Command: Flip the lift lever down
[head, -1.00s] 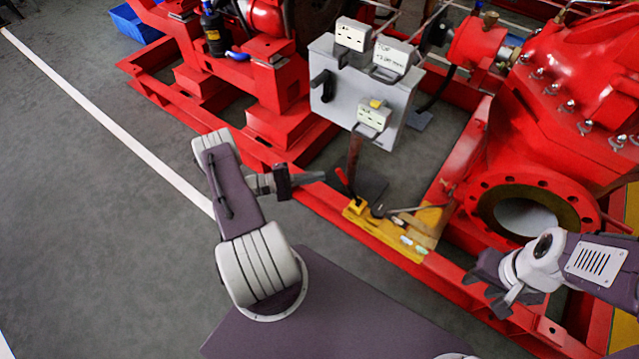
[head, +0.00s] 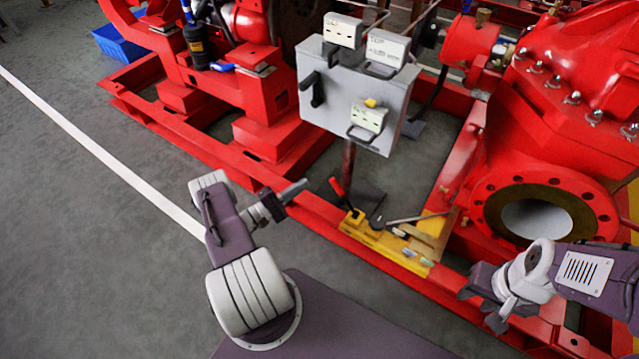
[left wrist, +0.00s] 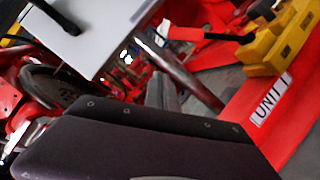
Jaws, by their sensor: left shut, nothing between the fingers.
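A grey control box (head: 350,90) stands on a post in the head view. A black lever (head: 316,88) is on its left front face, and a black loop handle (head: 363,133) is at its lower right. I cannot tell by label which is the lift lever. In the left wrist view the box (left wrist: 95,30) fills the upper left, with a black lever (left wrist: 58,16) on it. My left gripper (head: 302,187) is shut and empty, below and left of the box, apart from it. My right gripper (head: 478,308) is open and empty at the lower right.
A yellow block (head: 385,240) with a red-handled lever (head: 339,188) sits on the red frame rail (head: 315,208) below the box. A large red pump with a round flange (head: 540,210) stands at the right. Open grey floor (head: 90,230) lies left.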

